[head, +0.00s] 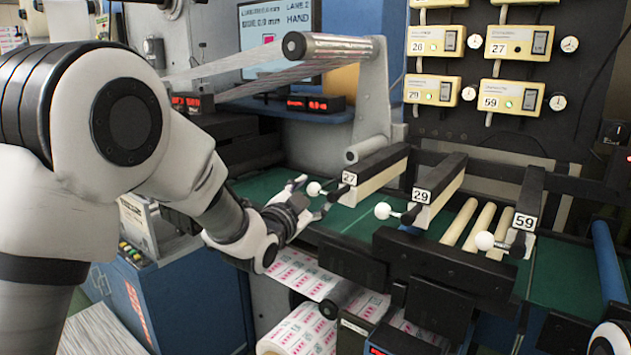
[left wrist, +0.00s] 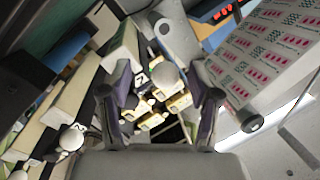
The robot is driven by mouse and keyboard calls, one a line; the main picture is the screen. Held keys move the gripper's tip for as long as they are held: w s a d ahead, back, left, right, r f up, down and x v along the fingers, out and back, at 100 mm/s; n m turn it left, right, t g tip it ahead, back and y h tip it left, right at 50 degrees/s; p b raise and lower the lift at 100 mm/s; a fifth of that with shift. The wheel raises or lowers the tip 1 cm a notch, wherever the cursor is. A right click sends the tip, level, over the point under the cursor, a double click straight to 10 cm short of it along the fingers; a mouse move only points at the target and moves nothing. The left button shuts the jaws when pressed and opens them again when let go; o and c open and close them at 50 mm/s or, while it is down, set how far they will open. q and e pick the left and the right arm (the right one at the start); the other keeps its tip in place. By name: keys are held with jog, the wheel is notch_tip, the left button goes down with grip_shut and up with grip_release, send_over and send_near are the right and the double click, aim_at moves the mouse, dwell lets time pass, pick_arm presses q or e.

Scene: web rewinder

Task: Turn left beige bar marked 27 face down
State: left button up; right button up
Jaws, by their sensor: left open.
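The bar marked 27 (head: 378,178) is the leftmost of three bars. It has a black upper part, a beige lower part and a number label at its near end. A short stem there carries a white ball knob (head: 314,188). My left gripper (head: 311,197) is open at this knob. In the left wrist view the knob (left wrist: 166,74) shows between the spread fingers of the left gripper (left wrist: 160,84), with the label partly seen behind it. I cannot tell whether the fingers touch the knob. My right gripper is out of view.
The bar marked 29 (head: 437,190) and the bar marked 59 (head: 522,212) stand to the right, each with a white knob. Beige rollers (head: 470,226) lie between them. Black blocks (head: 430,265) are in front. A printed web (head: 303,270) runs below my gripper.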

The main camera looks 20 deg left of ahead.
pick_arm(q)
jog(key=shift+w+d+r, duration=0.1)
jog(key=shift+w, duration=0.85)
jog(key=shift+s, duration=0.2)
jog(key=shift+w, duration=0.1)
grip_shut()
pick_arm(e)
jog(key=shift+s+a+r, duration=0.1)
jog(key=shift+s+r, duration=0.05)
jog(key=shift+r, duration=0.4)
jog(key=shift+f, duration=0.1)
pick_arm(q)
jog(key=c, duration=1.2)
grip_release()
jog(key=c, duration=1.2)
grip_release()
jog(key=shift+n+b, duration=0.35)
jog(key=shift+n, duration=0.15)
jog(key=c, duration=1.2)
grip_release()
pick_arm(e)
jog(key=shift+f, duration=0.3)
